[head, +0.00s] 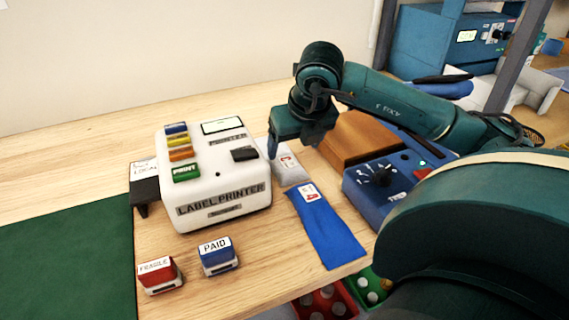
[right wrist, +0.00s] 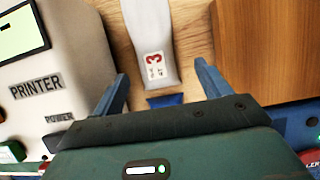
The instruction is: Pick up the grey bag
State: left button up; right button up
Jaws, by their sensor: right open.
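The grey bag (head: 289,170) lies flat on the wooden table between the label printer and the brown box, with a white label bearing a red 3. In the right wrist view the grey bag (right wrist: 154,38) runs up between the fingers. My right gripper (head: 289,155) is above the bag and partly hides it in the head view. In the right wrist view my right gripper (right wrist: 162,82) is open, its two blue fingers apart, with nothing between them but the view of the bag below. My left gripper is not in view.
The white label printer (head: 216,195) stands left of the bag. A brown box (head: 352,140) and a blue control box (head: 377,190) stand to the right. A blue bag (head: 329,232) lies in front. Two stamps, red (head: 159,275) and blue (head: 218,257), stand near the front edge.

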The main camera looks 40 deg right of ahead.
aim_at(285, 159)
jog(key=x, duration=0.5)
jog(key=shift+w+a+f, duration=0.2)
jog(key=shift+w+a, duration=0.1)
jog(key=shift+w, duration=0.2)
jog(key=c, duration=1.1)
